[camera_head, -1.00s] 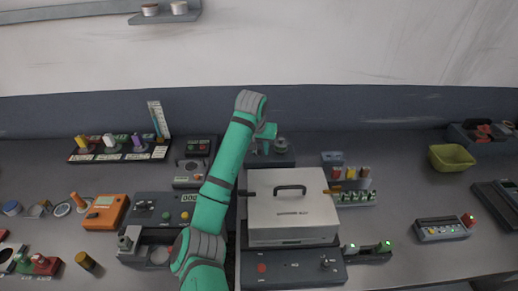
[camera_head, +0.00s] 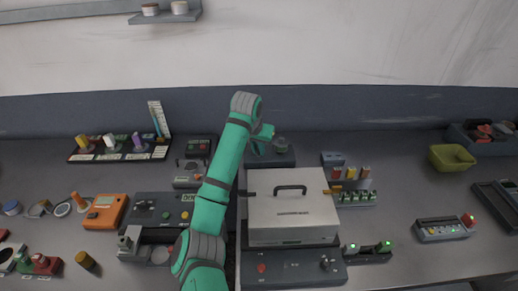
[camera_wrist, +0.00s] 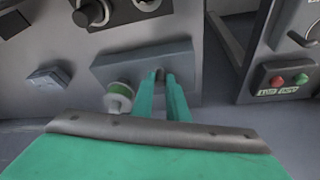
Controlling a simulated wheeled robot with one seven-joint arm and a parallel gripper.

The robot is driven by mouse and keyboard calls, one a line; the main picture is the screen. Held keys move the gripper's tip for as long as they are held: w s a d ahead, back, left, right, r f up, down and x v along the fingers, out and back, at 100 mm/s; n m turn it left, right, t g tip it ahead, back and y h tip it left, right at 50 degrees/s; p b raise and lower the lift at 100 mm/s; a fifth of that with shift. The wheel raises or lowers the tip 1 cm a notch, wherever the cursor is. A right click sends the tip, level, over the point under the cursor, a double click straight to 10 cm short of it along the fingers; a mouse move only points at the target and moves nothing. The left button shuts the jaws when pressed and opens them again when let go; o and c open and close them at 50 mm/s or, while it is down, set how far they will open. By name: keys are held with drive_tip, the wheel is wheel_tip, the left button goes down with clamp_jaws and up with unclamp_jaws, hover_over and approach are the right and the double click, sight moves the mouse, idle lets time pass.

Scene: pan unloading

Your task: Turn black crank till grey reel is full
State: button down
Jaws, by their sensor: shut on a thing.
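My gripper (camera_wrist: 165,92) is shut on the black crank, and its two green fingers reach toward a grey winding base (camera_wrist: 125,68). The crank is almost wholly hidden between the fingertips. A small reel (camera_wrist: 119,97) with a pale rim and a green band sits beside the fingers on the left in the wrist view. In the head view, my gripper (camera_head: 265,133) is at the back of the bench, and a grey round part (camera_head: 281,144) stands to its right on the base. How full the reel is cannot be told.
A pale lidded box (camera_head: 292,218) with a black handle stands in front of the winding base. A panel with red and green buttons (camera_wrist: 284,80) is at the right in the wrist view.

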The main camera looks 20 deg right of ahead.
drive_tip(key=shift+w+a+m+g+h, duration=0.1)
drive_tip(key=shift+a+m+g+h, duration=0.25)
drive_tip(key=shift+m, duration=0.85)
drive_tip(key=shift+w+a+m+g+h, duration=0.1)
drive_tip(key=shift+a+m+g+h, duration=0.25)
drive_tip(key=shift+m, duration=0.85)
drive_tip(key=shift+a, duration=0.1)
drive_tip(key=c, duration=1.7)
unclamp_jaws()
drive_tip(key=shift+r, duration=0.15)
drive_tip(key=v, duration=1)
drive_tip(key=shift+s+a+r, duration=0.1)
drive_tip(key=shift+r, duration=0.2)
